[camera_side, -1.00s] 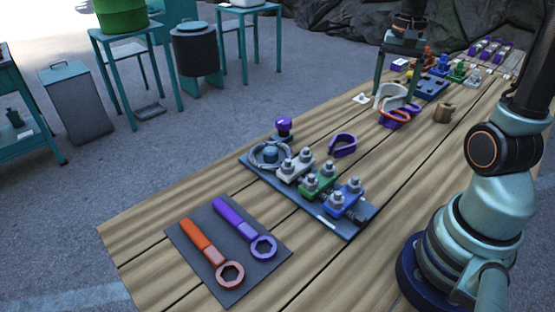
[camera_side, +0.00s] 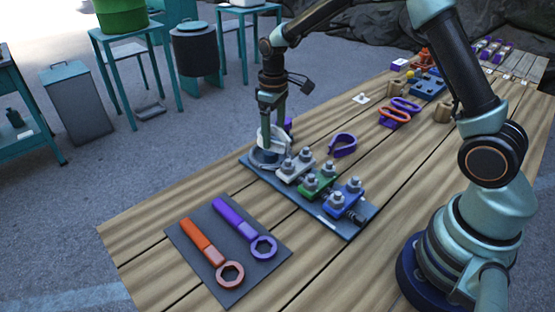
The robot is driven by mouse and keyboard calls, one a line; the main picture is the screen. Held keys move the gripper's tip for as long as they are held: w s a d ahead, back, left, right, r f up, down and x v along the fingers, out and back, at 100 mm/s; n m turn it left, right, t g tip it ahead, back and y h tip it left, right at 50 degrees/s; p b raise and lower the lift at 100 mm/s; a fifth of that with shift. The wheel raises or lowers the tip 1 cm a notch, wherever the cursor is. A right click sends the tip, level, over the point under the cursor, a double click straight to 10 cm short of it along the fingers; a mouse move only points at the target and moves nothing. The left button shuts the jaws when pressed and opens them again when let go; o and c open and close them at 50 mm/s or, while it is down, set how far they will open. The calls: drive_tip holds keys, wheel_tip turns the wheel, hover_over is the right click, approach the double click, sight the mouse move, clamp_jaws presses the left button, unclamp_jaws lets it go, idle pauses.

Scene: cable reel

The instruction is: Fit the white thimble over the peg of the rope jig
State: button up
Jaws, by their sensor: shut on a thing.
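The white thimble (camera_side: 265,136) is in my gripper (camera_side: 271,126), which is shut on it. The thimble stands over the rope jig at the left end of the dark board. The jig's grey rope loop (camera_side: 256,164) shows below it, with part of the blue-grey peg (camera_side: 266,155) inside. Thimble and gripper cover the peg's top, so I cannot tell whether the thimble is around the peg or just above it.
White, green (camera_side: 317,185) and blue (camera_side: 342,199) clamps with bolts stand right of the jig. A purple thimble (camera_side: 343,144) lies behind them. A purple knob (camera_side: 288,124) is close behind my gripper. Two wrenches lie on a dark mat (camera_side: 235,285) in front.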

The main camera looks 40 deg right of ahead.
drive_tip(key=shift+f, duration=2.45)
drive_tip(key=shift+f, duration=0.55)
drive_tip(key=o, duration=1.4)
wheel_tip(320, 180, up, 11)
drive_tip(key=s+r+m+t, duration=0.2)
drive_tip(key=s+r+t, duration=0.1)
drive_tip(key=s+r, duration=0.65)
drive_tip(key=s+t, duration=0.1)
drive_tip(key=s, duration=0.2)
drive_tip(key=s+r+m, duration=0.1)
drive_tip(key=s, duration=0.2)
drive_tip(key=s+r+m+t, duration=0.1)
drive_tip(key=s, duration=0.2)
drive_tip(key=shift+s+a+r+t, duration=0.15)
drive_tip(key=shift+s+t, duration=0.05)
drive_tip(key=shift+t, duration=0.1)
